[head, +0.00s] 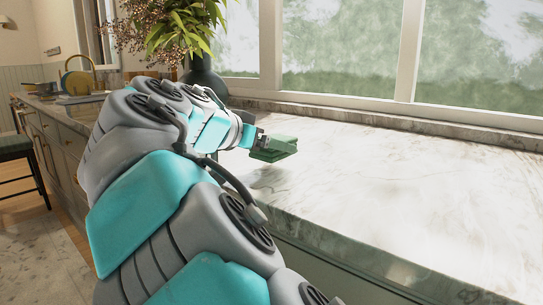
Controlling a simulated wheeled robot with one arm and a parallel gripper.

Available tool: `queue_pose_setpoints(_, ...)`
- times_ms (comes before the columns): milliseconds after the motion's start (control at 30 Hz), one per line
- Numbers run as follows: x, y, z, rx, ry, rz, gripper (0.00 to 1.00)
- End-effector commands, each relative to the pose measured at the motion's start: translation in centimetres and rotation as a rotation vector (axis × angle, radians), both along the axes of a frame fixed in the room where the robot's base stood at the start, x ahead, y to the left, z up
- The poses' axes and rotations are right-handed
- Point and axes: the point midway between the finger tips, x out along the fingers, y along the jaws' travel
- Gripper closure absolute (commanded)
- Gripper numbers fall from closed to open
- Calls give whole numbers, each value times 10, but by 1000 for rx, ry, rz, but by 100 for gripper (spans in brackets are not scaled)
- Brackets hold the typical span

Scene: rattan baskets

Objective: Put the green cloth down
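The green cloth (276,146) is a small, flat, folded dark-green bundle in the middle of the head view. My gripper (262,142) is at its left end and appears shut on it. The fingers are small and partly hidden by the cloth and my wrist. The cloth is just above the pale marble counter (390,190), with a faint shadow below it. I cannot tell the exact gap to the surface.
A dark vase (203,75) with a leafy plant (178,28) stands at the back, behind my arm. A window (345,50) and marble ledge (400,122) run along the back. The counter to the right is clear. A stool (18,147) stands far left.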

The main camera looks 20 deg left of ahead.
Motion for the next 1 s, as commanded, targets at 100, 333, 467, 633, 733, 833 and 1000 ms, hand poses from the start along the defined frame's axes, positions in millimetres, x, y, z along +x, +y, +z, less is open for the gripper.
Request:
queue_pose_setpoints(100, -1, 0, -11, -3, 1, 1, 74)
queue_pose_setpoints(333, 0, 0, -27, -1, 1, -1, 74)
queue_pose_setpoints(467, 0, 0, -27, 0, 0, 0, 74)
queue_pose_setpoints(633, 0, 0, -30, 0, 0, 0, 74)
queue_pose_setpoints(733, 0, 0, -30, 0, 0, 0, 17)
queue_pose_setpoints(833, 0, 0, -29, 0, 0, 0, 6)
queue_pose_setpoints(1000, 0, 0, -29, -1, 0, 0, 0)
